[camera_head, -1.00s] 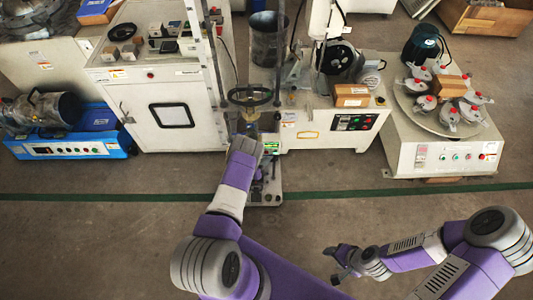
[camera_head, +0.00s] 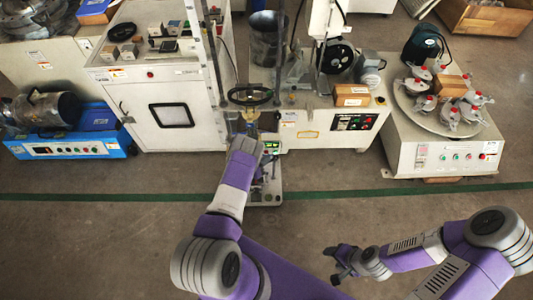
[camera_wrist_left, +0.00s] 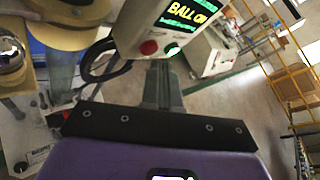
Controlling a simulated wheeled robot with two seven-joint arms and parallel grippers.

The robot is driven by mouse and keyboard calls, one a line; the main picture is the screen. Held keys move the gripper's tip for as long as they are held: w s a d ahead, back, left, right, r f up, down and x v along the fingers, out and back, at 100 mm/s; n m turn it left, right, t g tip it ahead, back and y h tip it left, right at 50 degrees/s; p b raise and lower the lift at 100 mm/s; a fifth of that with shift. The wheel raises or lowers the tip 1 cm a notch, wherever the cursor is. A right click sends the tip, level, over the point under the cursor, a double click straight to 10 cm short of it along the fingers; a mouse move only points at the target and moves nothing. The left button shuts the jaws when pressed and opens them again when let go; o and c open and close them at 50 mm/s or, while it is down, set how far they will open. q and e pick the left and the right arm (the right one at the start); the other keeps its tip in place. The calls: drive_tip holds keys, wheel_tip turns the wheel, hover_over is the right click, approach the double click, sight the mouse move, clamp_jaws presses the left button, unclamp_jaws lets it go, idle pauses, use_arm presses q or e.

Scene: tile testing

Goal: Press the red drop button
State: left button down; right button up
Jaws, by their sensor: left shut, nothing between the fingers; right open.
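In the left wrist view, a white control box (camera_wrist_left: 138,20) has a lit display reading "BALL ON". The red button (camera_wrist_left: 148,47) is on its face, left of a lit green button (camera_wrist_left: 172,50). My left gripper (camera_wrist_left: 164,65) is shut and empty, with its grey fingertips just below the box, near the two buttons. I cannot tell whether they touch the box. In the head view, the green display (camera_head: 271,147) shows beside my left wrist, and the red button cannot be made out. My right gripper (camera_head: 333,264) is open and empty above the floor.
A dark handwheel (camera_head: 250,95) stands just beyond my left wrist. A white cabinet (camera_head: 170,80) is to the left. A machine with a red-button panel (camera_head: 354,122) and a round-table machine (camera_head: 440,158) are to the right. The floor (camera_head: 100,240) in front is clear.

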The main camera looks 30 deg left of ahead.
use_arm(q)
drive_tip(key=shift+w+a+b, duration=0.35)
drive_tip(key=shift+w, duration=0.25)
idle(0.7)
idle(0.4)
drive_tip(key=shift+s+d+p, duration=0.45)
drive_tip(key=shift+s+p, duration=0.05)
drive_tip(key=shift+s, duration=0.3)
drive_tip(key=s+d+p, duration=0.1)
drive_tip(key=s, duration=0.2)
drive_tip(key=s+d+p, duration=0.1)
drive_tip(key=shift+s+d+p, duration=0.15)
drive_tip(key=shift+d+p, duration=0.15)
drive_tip(key=shift+d, duration=0.05)
idle(0.6)
